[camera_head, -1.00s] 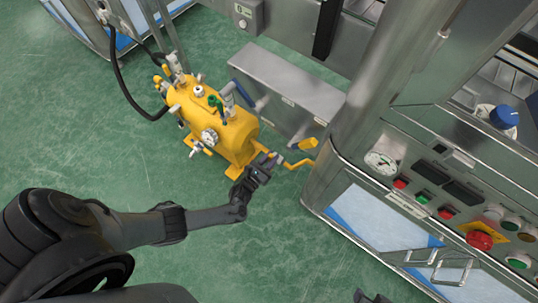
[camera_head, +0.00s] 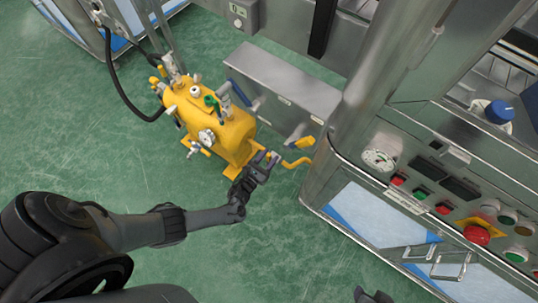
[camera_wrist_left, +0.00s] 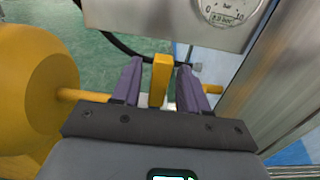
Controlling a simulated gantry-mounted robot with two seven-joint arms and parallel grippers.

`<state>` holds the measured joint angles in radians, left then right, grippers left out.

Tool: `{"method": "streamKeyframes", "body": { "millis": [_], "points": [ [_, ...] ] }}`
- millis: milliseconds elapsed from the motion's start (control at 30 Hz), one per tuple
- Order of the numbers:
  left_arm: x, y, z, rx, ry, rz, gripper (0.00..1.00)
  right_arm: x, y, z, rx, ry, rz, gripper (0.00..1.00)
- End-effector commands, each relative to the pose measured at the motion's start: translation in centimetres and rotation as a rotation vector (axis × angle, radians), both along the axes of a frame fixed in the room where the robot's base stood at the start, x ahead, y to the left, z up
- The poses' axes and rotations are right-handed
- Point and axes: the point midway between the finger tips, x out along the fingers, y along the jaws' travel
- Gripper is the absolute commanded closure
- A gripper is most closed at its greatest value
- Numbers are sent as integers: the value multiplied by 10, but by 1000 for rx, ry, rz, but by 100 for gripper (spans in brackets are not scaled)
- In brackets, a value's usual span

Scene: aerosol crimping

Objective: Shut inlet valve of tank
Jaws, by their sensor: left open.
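The yellow tank (camera_head: 238,138) stands on the green floor, with several valves and gauges on top. It also shows at the left of the left wrist view (camera_wrist_left: 35,85). A yellow pipe (camera_head: 297,163) runs from its end toward the steel cabinet. A yellow valve handle (camera_head: 303,143) sits near this pipe. My left gripper (camera_head: 270,160) is open beside the tank's end, close to the handle. In the left wrist view the handle (camera_wrist_left: 161,75) appears between the two open fingers (camera_wrist_left: 158,85); contact cannot be told. My right gripper (camera_head: 374,297) barely shows at the bottom edge.
A steel box (camera_head: 285,82) stands behind the tank, with a pressure gauge (camera_wrist_left: 230,8) seen in the left wrist view. The steel cabinet with a button panel (camera_head: 440,190) stands close on the right. A black hose (camera_head: 119,75) loops left of the tank. Open floor lies at left.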

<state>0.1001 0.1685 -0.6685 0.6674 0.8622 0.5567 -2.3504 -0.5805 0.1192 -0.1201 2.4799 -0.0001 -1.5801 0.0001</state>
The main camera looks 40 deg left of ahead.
Motion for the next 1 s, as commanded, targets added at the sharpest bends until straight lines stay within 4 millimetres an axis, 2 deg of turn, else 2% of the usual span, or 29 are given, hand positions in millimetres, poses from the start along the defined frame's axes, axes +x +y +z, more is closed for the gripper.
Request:
{"method": "streamKeyframes", "body": {
  "millis": [167,600,800,1000],
  "points": [
    [-18,-1,1,-1,3,-1,56,0,1,8,4,0,-3,57],
    [-88,-6,1,-1,3,0,56,0,1,26,3,-1,-1,57],
    [-104,-7,0,-1,1,-1,56,0,-1,28,-4,-1,3,57],
    [-107,-7,0,0,0,-1,56,0,-1,28,-7,-1,4,57]
  ]
}}
